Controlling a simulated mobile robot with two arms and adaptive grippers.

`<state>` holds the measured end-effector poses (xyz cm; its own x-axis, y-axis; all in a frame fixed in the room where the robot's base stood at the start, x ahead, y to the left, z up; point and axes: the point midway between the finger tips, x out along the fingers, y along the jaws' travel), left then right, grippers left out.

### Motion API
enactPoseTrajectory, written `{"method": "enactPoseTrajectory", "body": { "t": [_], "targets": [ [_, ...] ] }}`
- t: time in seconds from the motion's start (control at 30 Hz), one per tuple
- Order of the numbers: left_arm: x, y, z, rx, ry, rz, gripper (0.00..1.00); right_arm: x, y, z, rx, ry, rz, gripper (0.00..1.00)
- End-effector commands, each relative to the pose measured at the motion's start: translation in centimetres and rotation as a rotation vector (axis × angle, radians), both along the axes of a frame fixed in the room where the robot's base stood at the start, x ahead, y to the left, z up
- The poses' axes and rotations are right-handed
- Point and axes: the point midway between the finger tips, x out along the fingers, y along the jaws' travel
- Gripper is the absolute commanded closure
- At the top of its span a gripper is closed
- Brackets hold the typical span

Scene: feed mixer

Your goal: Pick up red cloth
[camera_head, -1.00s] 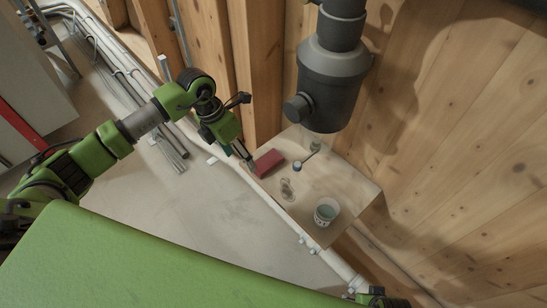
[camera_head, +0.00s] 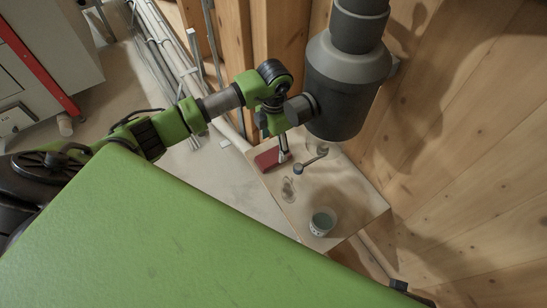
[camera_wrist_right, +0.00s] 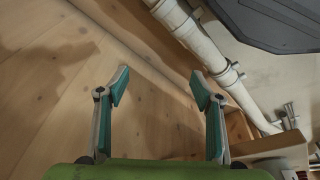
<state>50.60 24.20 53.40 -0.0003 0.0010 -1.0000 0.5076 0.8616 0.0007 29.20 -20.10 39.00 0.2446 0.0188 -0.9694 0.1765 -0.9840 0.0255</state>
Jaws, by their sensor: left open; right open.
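The folded red cloth (camera_head: 268,158) lies at the back left corner of a small wooden table (camera_head: 330,192) in the head view. My left gripper (camera_head: 284,157) reaches over the table from the left, with its fingers pointing down at the right edge of the cloth. It covers part of the cloth; whether it touches it, I cannot tell. The left gripper is open. My right gripper (camera_wrist_right: 160,88) is open and empty in the right wrist view, in front of the wooden wall. The cloth does not show in that view.
On the table are a cup (camera_head: 322,221), a clear glass object (camera_head: 288,189) and a small dark-topped item (camera_head: 298,169) with a thin handle. A big grey pipe (camera_head: 345,80) hangs close beside my left arm. A white pipe (camera_wrist_right: 195,40) runs along the wall.

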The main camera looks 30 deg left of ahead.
Motion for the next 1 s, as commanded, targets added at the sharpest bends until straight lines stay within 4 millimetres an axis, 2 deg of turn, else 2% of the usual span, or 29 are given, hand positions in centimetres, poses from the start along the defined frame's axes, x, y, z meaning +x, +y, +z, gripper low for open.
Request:
{"method": "enactPoseTrajectory", "body": {
  "t": [0.17,0.4,0.73,0.9,1.0],
  "targets": [
    [-0.2,0.0,-1.5,-0.001,0.004,0.002,0.39,0.1,0.0,0.7,0.000,-0.004,-0.001,0.40],
    [-0.3,0.1,-5.0,-0.002,0.002,0.001,0.39,0.3,-0.1,3.2,0.001,-0.017,-0.003,0.40],
    [-0.3,0.2,-5.6,0.000,0.000,0.001,0.39,0.3,-0.1,4.0,0.000,-0.019,-0.003,0.40],
    [-0.3,0.2,-5.6,0.000,0.000,0.001,0.80,0.3,-0.1,4.0,0.001,-0.019,-0.004,0.40],
    [-0.3,0.2,-5.6,0.000,0.000,0.001,0.80,0.3,-0.1,4.0,0.001,-0.019,-0.004,0.40]
  ]
}}
